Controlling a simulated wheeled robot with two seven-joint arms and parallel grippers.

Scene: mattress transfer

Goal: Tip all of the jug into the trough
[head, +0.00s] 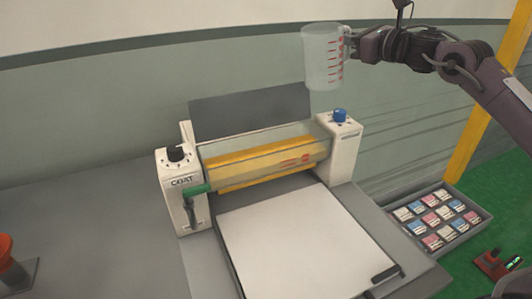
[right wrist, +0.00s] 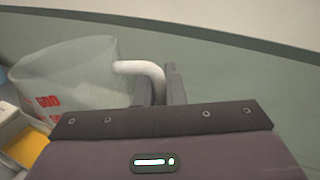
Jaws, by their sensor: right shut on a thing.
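A clear jug (head: 322,58) with red measuring marks hangs upright in the air above the back right of the coating machine in the head view. My right gripper (head: 352,43) is shut on the jug's handle. In the right wrist view the jug (right wrist: 75,75) is at the left and its white handle (right wrist: 143,70) runs between the fingers (right wrist: 160,85). Whether liquid is in the jug is hard to tell. The trough (head: 265,158), with a clear front and yellow inside, lies between the machine's two white end housings, below and left of the jug. My left gripper is not in view.
The machine has a black knob (head: 176,153), a blue knob (head: 340,115), a green-handled lever (head: 196,189) and a dark upright back plate (head: 250,112). A white sheet (head: 300,238) lies in front. A tray of small packets (head: 398,238) is at the right. An orange object (head: 8,255) stands far left.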

